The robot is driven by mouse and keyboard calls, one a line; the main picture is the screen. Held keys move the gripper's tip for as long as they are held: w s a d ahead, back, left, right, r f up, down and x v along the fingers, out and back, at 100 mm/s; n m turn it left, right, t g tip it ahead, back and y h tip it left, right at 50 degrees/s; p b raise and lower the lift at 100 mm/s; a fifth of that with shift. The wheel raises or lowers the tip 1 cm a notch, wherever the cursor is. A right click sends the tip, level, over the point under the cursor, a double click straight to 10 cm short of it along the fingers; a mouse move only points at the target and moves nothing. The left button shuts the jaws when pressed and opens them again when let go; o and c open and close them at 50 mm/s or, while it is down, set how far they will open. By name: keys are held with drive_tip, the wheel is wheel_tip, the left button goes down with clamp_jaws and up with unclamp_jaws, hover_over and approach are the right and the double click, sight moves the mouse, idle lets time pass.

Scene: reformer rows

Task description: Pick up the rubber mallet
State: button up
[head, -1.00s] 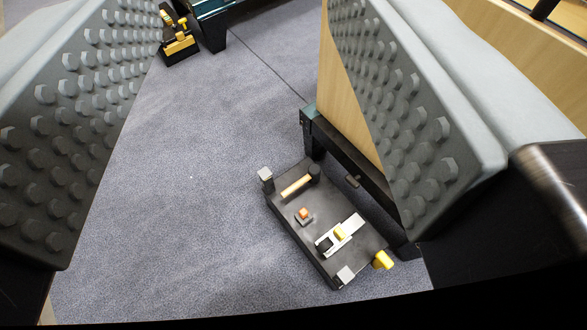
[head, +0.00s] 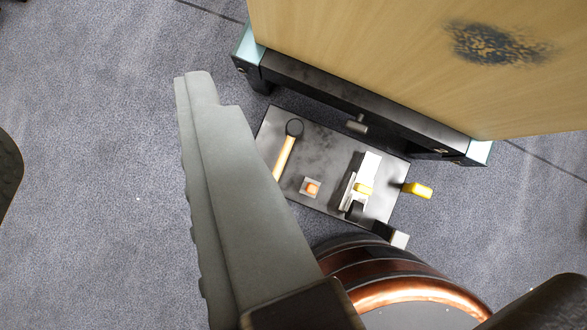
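The rubber mallet (head: 285,157) has a black round head and a light wooden handle. It lies at the left end of a dark tray (head: 330,140) low by the floor. The handle's lower end meets the edge of my finger in the picture, so its tip may be hidden. My gripper (head: 100,140) is open and empty. One grey finger stands large in the middle, covering the tray's lower left part. The mallet lies outside the gap, right of the large finger.
The tray also holds a small grey block with an orange top (head: 311,187) and a white, black and yellow tool (head: 363,186). A yellow knob (head: 418,190) sticks out at its right. A wooden panel (head: 380,60) with a dark smudge and black frame stands above. Carpet (head: 100,90) is clear at left.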

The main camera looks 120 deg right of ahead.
drive_tip(key=w+d+f+m+g, duration=0.1)
drive_tip(key=w+f+g, duration=0.15)
drive_tip(key=f, duration=0.35)
drive_tip(key=w+d+f+m+g, duration=0.1)
drive_tip(key=w+f, duration=0.2)
drive_tip(key=f, duration=0.3)
drive_tip(key=m+g, duration=0.4)
drive_tip(key=g, duration=0.4)
approach(288, 143)
drive_tip(key=x, duration=0.6)
drive_tip(key=shift+w, duration=0.2)
drive_tip(key=shift+x, duration=2.65)
drive_tip(key=shift+s+r, duration=0.1)
drive_tip(key=shift+s, duration=0.05)
clamp_jaws()
